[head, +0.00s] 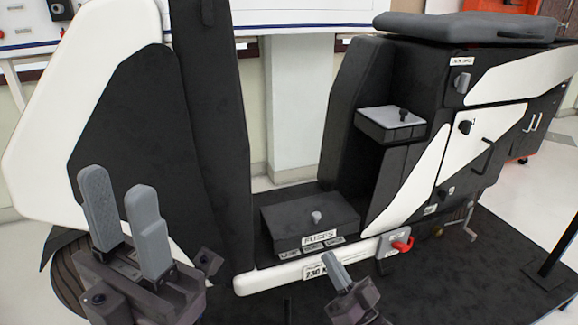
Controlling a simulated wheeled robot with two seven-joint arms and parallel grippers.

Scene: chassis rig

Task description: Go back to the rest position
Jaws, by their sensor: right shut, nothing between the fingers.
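My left gripper (118,190) is at the lower left, in front of the rig's white and black front panel. Its two grey fingers point up and stand apart, with nothing seen between them. My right gripper (331,262) is at the bottom centre, in front of the rig's white sill. Its fingers are together and hold nothing. The chassis rig (210,130) fills the middle of the head view. Its dark fuse box (296,217), labelled FUSES, sits on the floor of the rig with its lid down.
A small grey-lidded box (391,117) is on the rig's inner side. A dark seat (465,27) tops the right cabinet. An orange cabinet (540,130) stands behind. Pale floor (515,195) is open at right.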

